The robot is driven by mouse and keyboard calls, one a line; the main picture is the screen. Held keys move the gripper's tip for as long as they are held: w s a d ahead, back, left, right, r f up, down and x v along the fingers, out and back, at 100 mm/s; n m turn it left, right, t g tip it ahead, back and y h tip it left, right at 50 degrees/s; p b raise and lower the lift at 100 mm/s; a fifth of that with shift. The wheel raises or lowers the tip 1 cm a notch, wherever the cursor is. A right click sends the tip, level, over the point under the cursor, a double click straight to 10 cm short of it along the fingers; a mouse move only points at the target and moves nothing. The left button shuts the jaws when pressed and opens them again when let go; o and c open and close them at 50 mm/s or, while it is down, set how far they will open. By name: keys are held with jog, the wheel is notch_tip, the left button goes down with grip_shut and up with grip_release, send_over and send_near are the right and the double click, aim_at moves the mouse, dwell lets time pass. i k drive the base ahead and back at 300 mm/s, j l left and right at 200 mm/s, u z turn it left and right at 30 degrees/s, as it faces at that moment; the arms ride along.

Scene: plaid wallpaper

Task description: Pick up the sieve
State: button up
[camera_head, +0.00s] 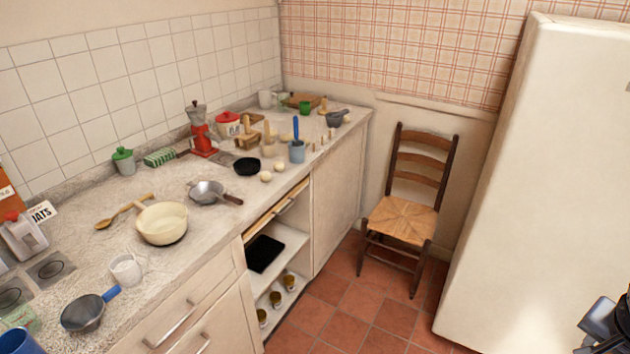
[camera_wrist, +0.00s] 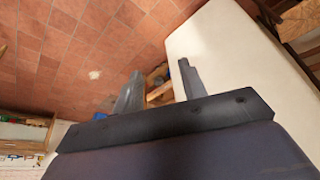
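A grey metal bowl-shaped utensil with a dark handle, which looks like the sieve (camera_head: 207,191), lies on the counter behind the cream pan. Its mesh is too small to make out. A similar dark grey bowl with a blue handle (camera_head: 83,314) lies at the near left of the counter. My gripper (camera_wrist: 160,68) is open in the wrist view, its two fingers apart with nothing held between them. It is away from the counter items, with floor and a white surface beyond it. Part of my arm shows at the lower right of the head view.
A cream pan (camera_head: 162,224), wooden spoon (camera_head: 124,211), white mug (camera_head: 127,268) and black dish (camera_head: 247,166) crowd the counter (camera_head: 75,250). Two eggs lie near its front edge. A chair (camera_head: 404,212) and white fridge (camera_head: 540,180) stand right. Tiled floor (camera_head: 345,305) is open between.

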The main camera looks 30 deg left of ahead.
aim_at(205, 192)
jog(key=u, duration=1.35)
jog(key=i+u, duration=0.15)
jog(key=u, duration=0.3)
jog(key=i+l+u, duration=0.1)
jog(key=u, duration=0.35)
jog(key=i+l+u, duration=0.1)
jog(key=l+u, duration=0.15)
jog(key=u, duration=0.25)
jog(key=i+l+u, duration=0.1)
jog(key=u, duration=0.35)
jog(key=i+l+u, duration=0.1)
jog(key=l+u, duration=0.35)
jog(key=l, duration=0.8)
jog(key=k+l+u, duration=0.1)
jog(key=l+u, duration=0.35)
jog(key=l, duration=1.25)
jog(key=k, duration=0.05)
